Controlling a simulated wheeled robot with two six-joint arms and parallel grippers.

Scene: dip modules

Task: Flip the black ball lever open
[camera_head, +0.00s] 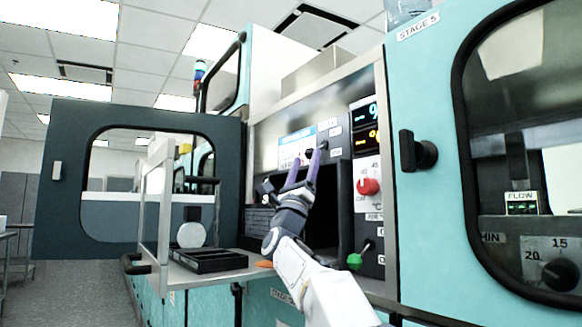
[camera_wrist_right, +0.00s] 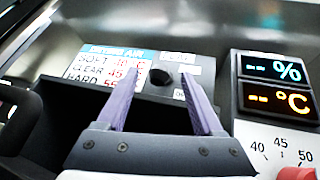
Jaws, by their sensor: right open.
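The black ball (camera_wrist_right: 160,77) of the lever shows in the right wrist view, on the panel beside the printed temperature label. My right gripper (camera_wrist_right: 164,74) is open, with its two purple fingers on either side of the ball in that view. I cannot tell whether either finger touches it. In the head view my right gripper (camera_head: 308,157) reaches up in front of the upper panel of the machine, and the ball is small and hard to make out between the fingertips. My left gripper is not in view.
A dark opening lies below the panel. To the right are a display with a red knob (camera_head: 368,187) and a green-ball lever (camera_head: 355,261). A dark windowed door (camera_head: 60,215) stands open at left. A black tray (camera_head: 207,261) sits on the shelf in front.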

